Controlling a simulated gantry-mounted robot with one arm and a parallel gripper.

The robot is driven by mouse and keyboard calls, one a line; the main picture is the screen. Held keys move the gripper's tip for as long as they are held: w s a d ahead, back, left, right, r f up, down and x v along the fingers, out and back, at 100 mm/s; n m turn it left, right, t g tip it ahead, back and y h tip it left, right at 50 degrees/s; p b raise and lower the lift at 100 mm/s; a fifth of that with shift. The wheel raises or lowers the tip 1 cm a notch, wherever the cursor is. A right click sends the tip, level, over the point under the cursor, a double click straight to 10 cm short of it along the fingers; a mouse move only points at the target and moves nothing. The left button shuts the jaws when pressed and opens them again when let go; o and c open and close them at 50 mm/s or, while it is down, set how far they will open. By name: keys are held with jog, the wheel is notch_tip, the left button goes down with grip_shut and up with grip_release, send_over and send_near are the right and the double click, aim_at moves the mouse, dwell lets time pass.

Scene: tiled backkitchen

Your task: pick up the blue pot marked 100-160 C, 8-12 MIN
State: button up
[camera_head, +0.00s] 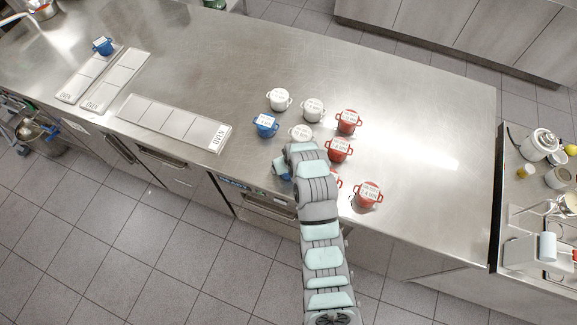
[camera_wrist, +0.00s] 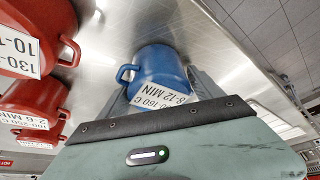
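The blue pot (camera_wrist: 160,70) is close in front of my gripper in the wrist view. Its label reads 8-12 MIN and part of a line ending in 160 C; the gripper body hides the rest. My gripper itself is hidden under the arm there.
Another blue pot (camera_head: 265,126) stands just behind. White pots (camera_head: 280,100) and red pots (camera_head: 339,151) stand close around the arm. A third blue pot (camera_head: 102,46) sits on one of the OVEN trays (camera_head: 72,96) at the left. The counter's back and right are clear.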

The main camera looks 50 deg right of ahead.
jog(key=c, duration=1.4)
jog(key=shift+r, duration=0.1)
